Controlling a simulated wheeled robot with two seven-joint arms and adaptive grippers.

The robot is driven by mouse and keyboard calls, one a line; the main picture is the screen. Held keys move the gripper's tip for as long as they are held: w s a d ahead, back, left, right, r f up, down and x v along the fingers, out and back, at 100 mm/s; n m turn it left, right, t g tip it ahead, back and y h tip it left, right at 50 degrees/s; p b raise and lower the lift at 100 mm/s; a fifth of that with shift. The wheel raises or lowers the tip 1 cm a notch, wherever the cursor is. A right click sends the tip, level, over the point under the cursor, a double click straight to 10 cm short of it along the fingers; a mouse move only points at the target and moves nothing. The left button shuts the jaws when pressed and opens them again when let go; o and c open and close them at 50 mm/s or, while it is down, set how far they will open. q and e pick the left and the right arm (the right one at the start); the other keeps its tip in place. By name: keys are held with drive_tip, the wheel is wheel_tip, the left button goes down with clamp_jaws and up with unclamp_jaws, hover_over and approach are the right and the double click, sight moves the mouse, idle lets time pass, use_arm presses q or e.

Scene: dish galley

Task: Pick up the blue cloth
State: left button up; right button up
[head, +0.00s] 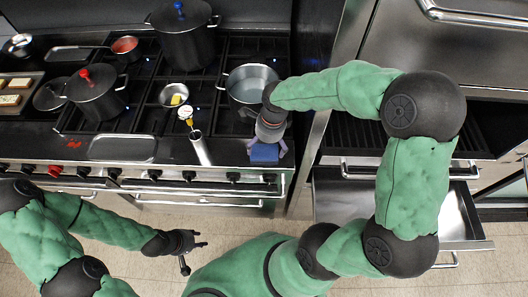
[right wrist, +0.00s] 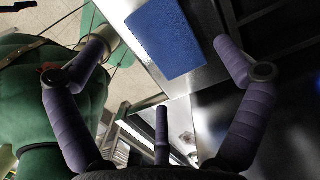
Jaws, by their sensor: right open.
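The blue cloth (head: 264,153) lies at the front edge of the stove counter, below the pot at the right end of the range. My right gripper (head: 267,147) is just above it, with purple fingers spread around it. In the right wrist view the cloth (right wrist: 165,38) is a flat blue rectangle on a metal surface, between and beyond the open fingertips (right wrist: 160,42), with a gap on both sides. My left gripper (head: 192,246) is open and empty over the floor, in front of the stove.
A steel pot (head: 250,84) stands behind the cloth. A steel tray (head: 122,149) lies further left.

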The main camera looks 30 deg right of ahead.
sight(264, 154)
drive_tip(key=f, duration=0.2)
drive_tip(key=f+b, duration=0.1)
drive_tip(key=f, duration=0.1)
drive_tip(key=shift+w+a+f, duration=0.1)
drive_tip(key=shift+a+f, duration=0.1)
drive_tip(key=shift+f, duration=0.2)
drive_tip(key=c, duration=1)
